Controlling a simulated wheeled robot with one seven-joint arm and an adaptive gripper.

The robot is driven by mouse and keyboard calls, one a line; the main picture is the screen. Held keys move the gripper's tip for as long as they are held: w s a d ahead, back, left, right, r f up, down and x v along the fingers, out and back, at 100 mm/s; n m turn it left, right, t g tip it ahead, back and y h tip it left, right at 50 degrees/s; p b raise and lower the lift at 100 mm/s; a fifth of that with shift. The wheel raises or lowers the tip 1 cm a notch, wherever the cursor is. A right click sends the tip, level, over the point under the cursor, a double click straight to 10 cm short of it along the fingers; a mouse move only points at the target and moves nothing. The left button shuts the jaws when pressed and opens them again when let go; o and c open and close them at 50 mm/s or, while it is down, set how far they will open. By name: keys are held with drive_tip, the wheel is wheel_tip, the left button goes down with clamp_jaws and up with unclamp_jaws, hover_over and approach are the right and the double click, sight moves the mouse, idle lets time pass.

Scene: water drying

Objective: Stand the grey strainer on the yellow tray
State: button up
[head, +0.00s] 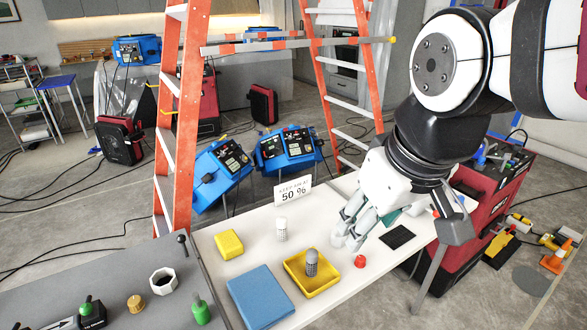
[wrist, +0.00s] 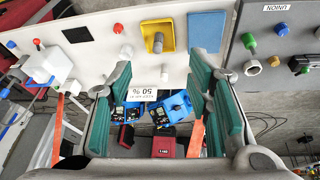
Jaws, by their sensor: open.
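The grey strainer (head: 311,262) is a small upright cylinder standing inside the yellow tray (head: 293,285) on the white table. In the wrist view the strainer (wrist: 158,43) shows on the tray (wrist: 153,18), seen from above. My gripper (head: 352,236) is above the table, behind and to the right of the tray, apart from the strainer. In the wrist view its green-padded fingers (wrist: 163,70) are wide apart with nothing held between them.
A blue cloth (head: 260,297), yellow sponge (head: 229,244) and white bottle (head: 281,229) lie or stand left of and behind the tray. A red knob-like piece (head: 360,261) and a black pad (head: 397,237) are to its right. A 50 % sign (head: 293,191) stands at the back edge.

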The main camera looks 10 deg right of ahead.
drive_tip(key=s+m, duration=0.2)
drive_tip(key=s, duration=0.2)
drive_tip(key=shift+s+t, duration=0.1)
drive_tip(key=shift+t, duration=0.3)
drive_tip(key=shift+a, duration=0.1)
idle(0.4)
